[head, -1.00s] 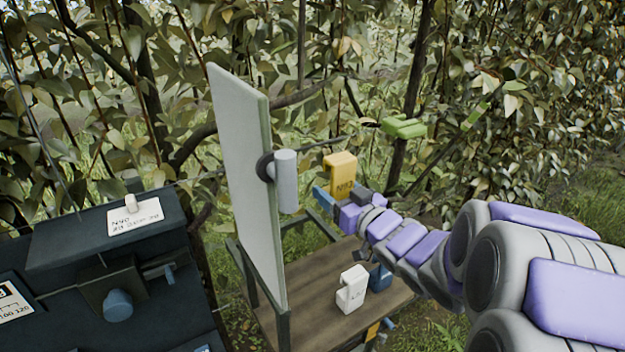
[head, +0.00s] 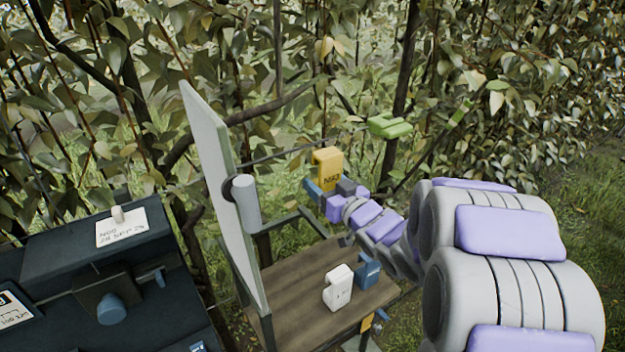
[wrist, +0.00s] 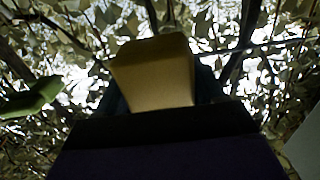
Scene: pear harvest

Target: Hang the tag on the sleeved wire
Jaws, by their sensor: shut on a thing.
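A yellow hook-shaped tag (head: 326,172) with dark lettering is held upright in my gripper (head: 325,193). The gripper's blue finger shows at the tag's lower left. In the wrist view the tag (wrist: 153,75) fills the centre above the dark gripper body. A thin dark wire (head: 285,153) runs behind the tag towards the hedge. A green sleeve-like piece (head: 461,111) sits on a slanting dark line at the right. A green block (head: 390,126) is up and right of the tag, apart from it. I cannot tell which is the sleeved wire.
A pale upright board (head: 212,170) with a grey cylinder (head: 245,203) stands left of the tag. A white tag (head: 338,288) and a blue tag (head: 368,270) stand on the wooden table (head: 300,285). A dark box (head: 60,260) is at lower left. Leafy branches fill the background.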

